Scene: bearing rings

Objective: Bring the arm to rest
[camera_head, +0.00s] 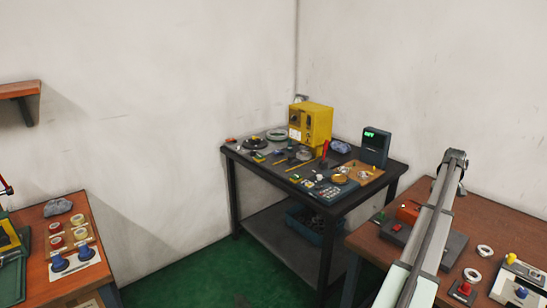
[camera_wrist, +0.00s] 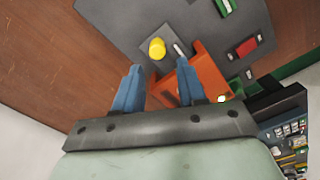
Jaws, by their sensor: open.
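My gripper (camera_wrist: 159,72) shows in the wrist view with its two blue fingers spread apart and nothing between them. Past the fingertips are a yellow knob (camera_wrist: 157,48) on a grey plate (camera_wrist: 128,18) and an orange block (camera_wrist: 190,72). The right finger overlaps the orange block in the picture; I cannot tell whether they touch. In the head view my arm reaches up from the bottom edge over the right wooden table (camera_head: 488,227), with its bend at the top. The fingers are not clear there.
A dark table (camera_head: 340,212) at the back holds a yellow machine (camera_head: 311,122), a dark box with a green display (camera_head: 375,147) and several small parts. White rings (camera_head: 484,251) and a red knob (camera_head: 465,288) are right of my arm. Another wooden table (camera_head: 38,272) stands at left.

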